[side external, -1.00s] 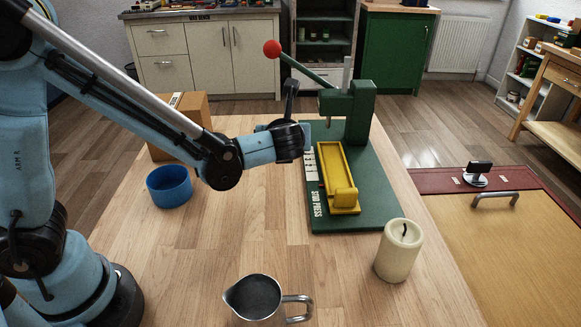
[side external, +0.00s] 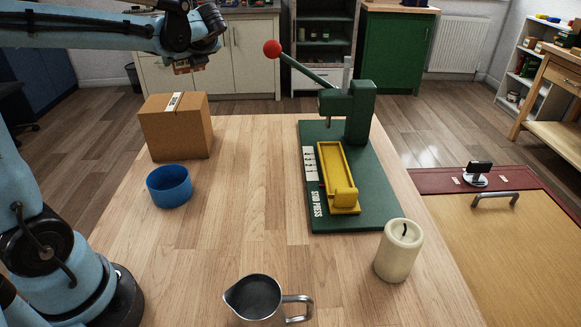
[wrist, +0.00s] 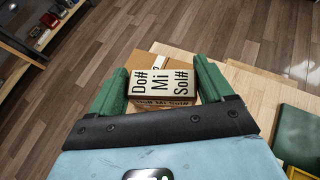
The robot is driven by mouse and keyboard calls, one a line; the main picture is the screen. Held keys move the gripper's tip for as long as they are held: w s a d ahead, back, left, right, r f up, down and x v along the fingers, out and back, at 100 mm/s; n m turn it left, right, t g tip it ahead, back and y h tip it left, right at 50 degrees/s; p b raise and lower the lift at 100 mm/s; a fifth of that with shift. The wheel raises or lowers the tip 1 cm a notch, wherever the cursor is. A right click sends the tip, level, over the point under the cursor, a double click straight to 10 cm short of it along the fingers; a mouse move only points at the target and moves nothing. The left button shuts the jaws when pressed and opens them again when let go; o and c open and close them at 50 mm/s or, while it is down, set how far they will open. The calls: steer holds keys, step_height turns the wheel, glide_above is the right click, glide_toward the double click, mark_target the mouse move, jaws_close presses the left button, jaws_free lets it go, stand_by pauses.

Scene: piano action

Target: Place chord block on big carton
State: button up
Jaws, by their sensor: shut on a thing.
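The big carton (side external: 178,130) is a closed brown box with a pale tape strip, standing at the table's far left. My gripper (side external: 187,64) is up in the air above and slightly right of the carton's back. In the wrist view its green fingers (wrist: 160,72) are shut on the chord block (wrist: 160,82), a pale block lettered "Do# Mi Sol#". The carton (wrist: 140,62) shows behind and below the block, partly hidden by it. The block is apart from the carton in the side view, where only a small part of it shows under my gripper.
A blue bowl (side external: 169,188) stands just in front of the carton. A green stud press (side external: 385,195) with a yellow tray (side external: 337,172) and a red-knobbed lever is at right. A candle (side external: 399,252) and metal jug (side external: 254,299) stand nearer. The table's middle is clear.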

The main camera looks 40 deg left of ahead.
steer(key=a+f, duration=0.2)
steer(key=a, duration=0.1)
steer(key=s+a+f, duration=0.1)
steer(key=a, duration=0.2)
steer(key=a+f, duration=0.2)
steer(key=a, duration=0.1)
steer(key=shift+s+f, duration=0.3)
steer(key=shift+f, duration=2)
steer(key=shift+f, duration=0.1)
steer(key=o, duration=0.9)
steer(key=shift+o, duration=0.2)
